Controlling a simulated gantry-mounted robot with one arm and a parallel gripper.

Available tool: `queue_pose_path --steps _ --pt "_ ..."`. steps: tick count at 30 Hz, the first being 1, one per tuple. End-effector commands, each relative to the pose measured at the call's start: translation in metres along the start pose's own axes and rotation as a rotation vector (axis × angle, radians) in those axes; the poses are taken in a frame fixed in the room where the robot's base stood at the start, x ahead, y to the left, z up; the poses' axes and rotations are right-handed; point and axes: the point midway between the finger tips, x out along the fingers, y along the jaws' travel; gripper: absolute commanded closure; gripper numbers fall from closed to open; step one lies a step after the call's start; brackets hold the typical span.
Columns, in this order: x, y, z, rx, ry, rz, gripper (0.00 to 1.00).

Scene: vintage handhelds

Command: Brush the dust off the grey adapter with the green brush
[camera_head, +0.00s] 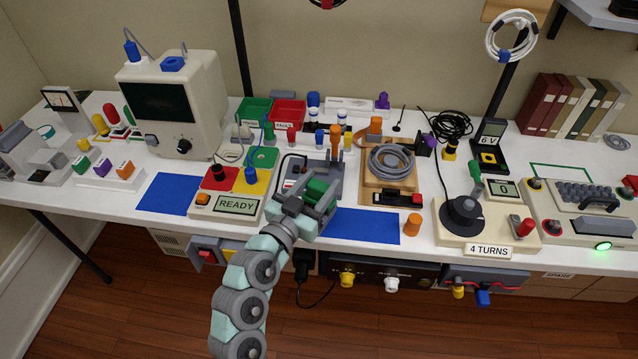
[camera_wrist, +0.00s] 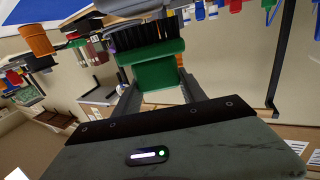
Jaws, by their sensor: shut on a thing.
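My gripper (camera_head: 318,200) is shut on the green brush (camera_head: 322,188), above the front of the bench. In the wrist view the brush's green handle (camera_wrist: 158,72) sits between my two fingers, and its dark bristles (camera_wrist: 142,35) point away from the palm. A grey unit (camera_head: 327,170) with an orange lever lies just behind the brush and is partly hidden by it. I cannot tell for sure whether this is the grey adapter, whether the bristles touch it, or whether dust is on it.
A blue mat (camera_head: 365,226) lies right of my gripper, with an orange cylinder (camera_head: 412,225) beyond it. The READY box (camera_head: 235,207) stands close on the left. A wooden tray (camera_head: 377,195) with a coiled grey cable is at the right. Another blue mat (camera_head: 168,195) is bare.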

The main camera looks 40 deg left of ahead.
Motion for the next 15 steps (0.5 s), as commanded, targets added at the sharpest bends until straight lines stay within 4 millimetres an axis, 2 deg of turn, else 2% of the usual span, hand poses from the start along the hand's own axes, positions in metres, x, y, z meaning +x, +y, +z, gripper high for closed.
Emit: queue_pose_path --steps 15 --pt "0.0000 0.0000 0.0090 0.000 0.001 0.000 1.00"
